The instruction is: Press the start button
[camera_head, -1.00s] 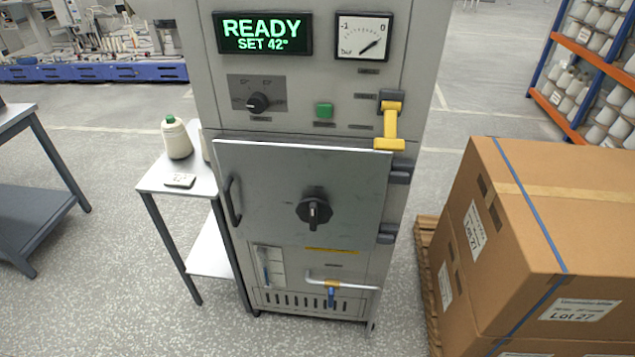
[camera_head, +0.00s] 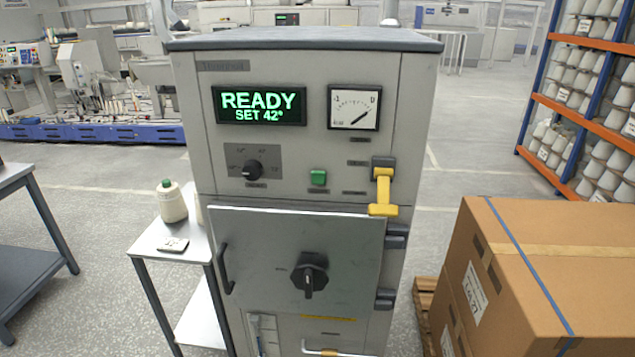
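The display (camera_head: 259,105) reads "READY SET 42°" in green. A black selector knob (camera_head: 252,170) is left of the button. A yellow lever (camera_head: 383,193) hangs on the right side. The door (camera_head: 245,255) below looks closed, with a black rotary handle (camera_head: 310,275) at its middle. Neither of my grippers shows.
Cardboard boxes (camera_head: 560,220) on a pallet (camera_head: 424,303) stand at right. A rack of cones (camera_head: 590,55) is behind them. Nothing visible blocks the panel.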

